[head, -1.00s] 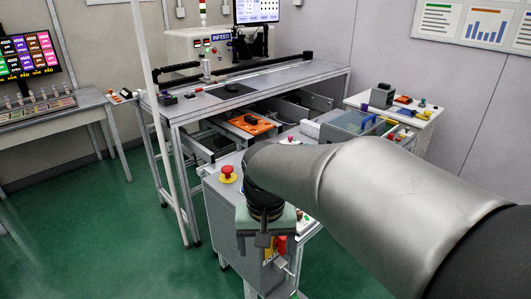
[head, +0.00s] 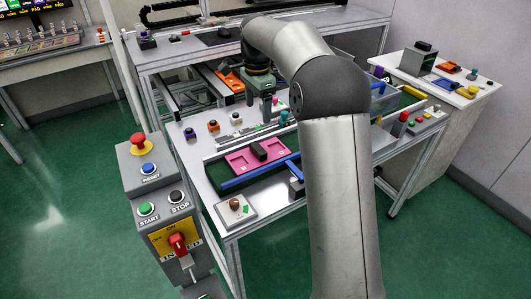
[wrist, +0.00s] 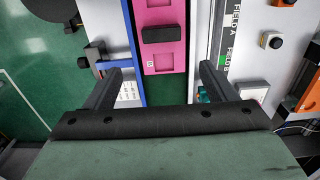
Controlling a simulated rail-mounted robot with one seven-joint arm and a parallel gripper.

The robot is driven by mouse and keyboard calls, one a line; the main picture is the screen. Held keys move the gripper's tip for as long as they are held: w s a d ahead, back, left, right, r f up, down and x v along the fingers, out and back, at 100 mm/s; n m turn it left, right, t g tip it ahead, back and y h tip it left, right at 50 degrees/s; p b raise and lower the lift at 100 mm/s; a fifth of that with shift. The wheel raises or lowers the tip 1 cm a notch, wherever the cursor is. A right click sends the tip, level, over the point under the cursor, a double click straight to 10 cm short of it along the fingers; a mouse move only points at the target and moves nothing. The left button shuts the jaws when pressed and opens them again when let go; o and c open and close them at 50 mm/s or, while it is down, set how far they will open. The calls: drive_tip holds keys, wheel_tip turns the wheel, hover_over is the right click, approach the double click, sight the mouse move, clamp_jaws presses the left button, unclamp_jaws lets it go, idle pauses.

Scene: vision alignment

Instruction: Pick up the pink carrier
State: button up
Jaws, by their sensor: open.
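The pink carrier (head: 238,163) is a flat pink plate with a black block (head: 261,150) on it. It lies in a dark green lane on the workbench, beside a blue rail (head: 247,181). The wrist view shows the carrier (wrist: 165,61) with its black block (wrist: 162,34), ahead of and between my fingers. My gripper (wrist: 161,72) is open and empty, one finger on each side of the lane. In the head view my gripper (head: 267,106) hangs at the back of the carrier's bench, behind the carrier.
A control box with a red emergency button (head: 140,141) stands front left. A small box with a brown knob (head: 235,204) sits at the bench's near corner. Several coloured buttons stand along the bench. An orange plate (head: 230,80) lies behind on the left.

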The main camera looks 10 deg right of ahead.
hover_over(258, 147)
drive_tip(key=f, duration=1)
drive_tip(key=shift+s, duration=0.3)
drive_tip(key=shift+w+f, duration=0.2)
drive_tip(key=shift+f, duration=2.6)
drive_tip(key=c, duration=0.8)
drive_tip(key=shift+r, duration=0.1)
drive_tip(key=shift+c, duration=0.9)
drive_tip(key=shift+r, duration=0.65)
drive_tip(key=s+a+r, duration=0.2)
drive_tip(key=s+r, duration=0.2)
drive_tip(key=s+a+r+b, duration=0.1)
drive_tip(key=s+a+r, duration=0.2)
drive_tip(key=s, duration=0.1)
drive_tip(key=s+a+r, duration=0.2)
drive_tip(key=s+r, duration=0.1)
drive_tip(key=r, duration=0.1)
drive_tip(key=shift+s+a+r, duration=0.3)
drive_tip(key=shift+s+a, duration=0.05)
drive_tip(key=shift+s, duration=0.05)
